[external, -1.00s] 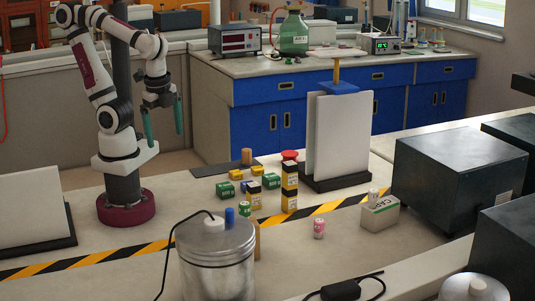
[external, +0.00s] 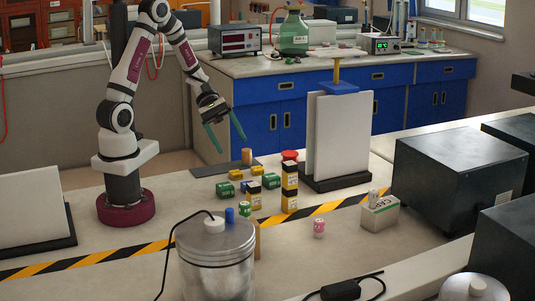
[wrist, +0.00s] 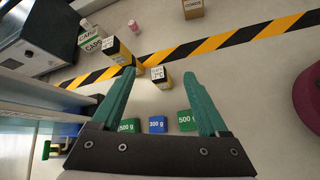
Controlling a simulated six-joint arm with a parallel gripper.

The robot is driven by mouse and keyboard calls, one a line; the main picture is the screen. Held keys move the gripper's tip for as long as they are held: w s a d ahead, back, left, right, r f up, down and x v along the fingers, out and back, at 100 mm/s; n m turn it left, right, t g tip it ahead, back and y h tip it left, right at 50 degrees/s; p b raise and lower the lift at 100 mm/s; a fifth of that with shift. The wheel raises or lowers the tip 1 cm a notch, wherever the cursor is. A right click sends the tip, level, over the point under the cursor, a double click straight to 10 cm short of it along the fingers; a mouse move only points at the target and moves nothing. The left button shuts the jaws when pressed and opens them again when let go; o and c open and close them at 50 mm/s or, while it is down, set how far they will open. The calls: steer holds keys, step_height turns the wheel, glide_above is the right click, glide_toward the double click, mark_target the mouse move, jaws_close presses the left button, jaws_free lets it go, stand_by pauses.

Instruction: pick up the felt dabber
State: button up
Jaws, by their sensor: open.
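No object is clearly marked as the felt dabber. A small tan cylinder (external: 247,156) stands on a dark mat, and a blue piece with a yellow upright handle (external: 338,86) sits on top of white panels; I cannot tell whether either is it. My gripper (external: 231,145) is open and empty, pointing down and to the right, above the bench near the mat in the external view. In the wrist view its two teal fingers (wrist: 160,76) are spread wide over labelled blocks, with nothing held between them.
White panels (external: 325,135) rise behind. A pink can (external: 319,228), CAPS box (external: 380,214) and metal canister (external: 215,265) stand nearer.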

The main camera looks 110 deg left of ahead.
steer(key=s+a+f+n+t+y, duration=0.2)
steer(key=a+n, duration=0.2)
steer(key=a, duration=0.1)
steer(key=s+a+f+n+t+y, duration=0.1)
steer(key=s+a+f+n+y, duration=0.1)
steer(key=a+n, duration=0.25)
steer(key=n+y, duration=0.7)
steer(key=n, duration=0.2)
glide_toward(256, 164)
steer(key=shift+t, duration=0.4)
steer(key=s+r, duration=0.1)
steer(key=s+d+r, duration=0.1)
steer(key=s, duration=0.1)
steer(key=s+r, duration=0.2)
steer(key=shift+d+r, duration=0.1)
steer(key=shift+d, duration=0.25)
steer(key=x, duration=1.5)
steer(key=shift+w, duration=0.25)
steer(key=shift+r, duration=0.1)
jaws_close()
